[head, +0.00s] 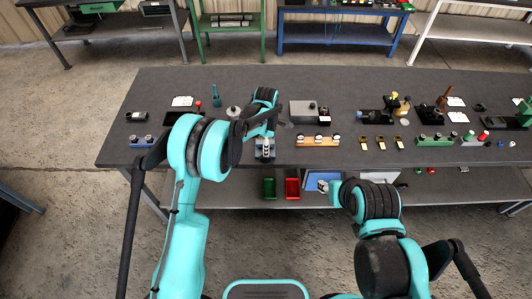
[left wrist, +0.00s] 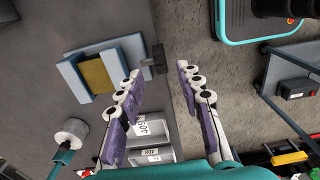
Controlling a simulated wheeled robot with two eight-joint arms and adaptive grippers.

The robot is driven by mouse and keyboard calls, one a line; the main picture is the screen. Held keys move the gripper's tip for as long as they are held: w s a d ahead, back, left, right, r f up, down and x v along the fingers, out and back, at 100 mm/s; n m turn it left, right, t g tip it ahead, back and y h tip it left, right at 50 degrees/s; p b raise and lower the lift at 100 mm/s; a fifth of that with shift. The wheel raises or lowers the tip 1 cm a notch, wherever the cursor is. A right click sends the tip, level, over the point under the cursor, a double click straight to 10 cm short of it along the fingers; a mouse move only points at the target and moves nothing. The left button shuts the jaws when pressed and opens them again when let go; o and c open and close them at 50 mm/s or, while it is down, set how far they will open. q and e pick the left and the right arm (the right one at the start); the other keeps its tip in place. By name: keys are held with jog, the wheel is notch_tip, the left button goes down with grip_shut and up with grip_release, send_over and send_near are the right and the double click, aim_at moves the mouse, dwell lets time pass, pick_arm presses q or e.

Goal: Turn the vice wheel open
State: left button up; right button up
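The vice (left wrist: 92,70) shows in the left wrist view as a blue-grey block with a tan piece between its jaws. Its dark wheel (left wrist: 158,59) sticks out on a short shaft towards the table's front edge. My left gripper (left wrist: 158,71) is open, with its two purple-padded fingers well apart. The wheel shows ahead of the gap, close to the tip of the left-hand finger; I cannot tell if they touch. Nothing is held. In the head view my left arm (head: 208,150) reaches over the table and hides part of it.
The long dark table (head: 390,84) holds several fixtures along its front and middle. An orange rack (head: 317,141) stands right of my left gripper. A pale cylinder (left wrist: 72,133) stands near the vice. Green (head: 268,188) and red (head: 292,188) bins sit on the lower shelf.

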aim_at(265, 159)
pick_arm(q)
notch_tip(265, 159, down, 7)
jog(key=shift+f+b, duration=0.2)
jog(key=shift+b, duration=0.1)
grip_shut()
